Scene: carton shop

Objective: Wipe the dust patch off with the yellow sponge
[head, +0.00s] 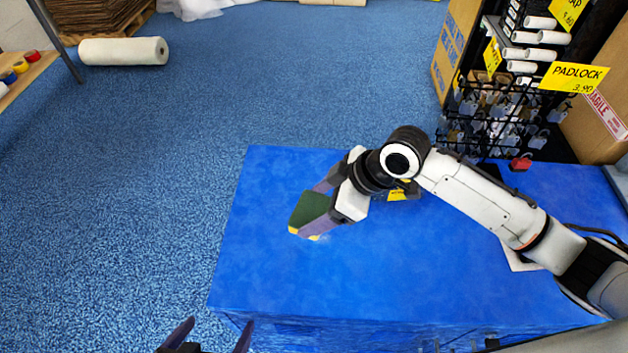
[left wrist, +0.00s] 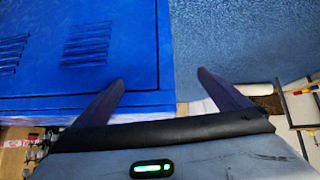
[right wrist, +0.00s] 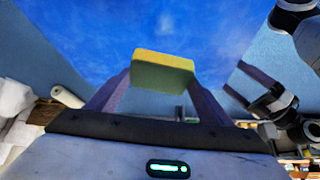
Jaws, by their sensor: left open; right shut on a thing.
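My right gripper (head: 316,208) is shut on the sponge (head: 308,210), which has a dark green top and a yellow underside. The sponge is low at the blue table top (head: 400,275), near its left side; I cannot tell if it touches. In the right wrist view the yellow sponge (right wrist: 162,70) sits between the fingertips. A faint pale smudge, possibly the dust patch (head: 322,238), shows beside the sponge; the rest may be hidden under sponge and gripper. My left gripper (head: 212,335) is open and empty, off the table's front left corner; it also shows in the left wrist view (left wrist: 163,92).
A rack with padlocks (head: 500,120) and yellow price signs stands at the table's back right. A small yellow tag (head: 397,195) lies behind my right arm. The table's front middle is clear. A white roll (head: 123,51) lies on the blue floor.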

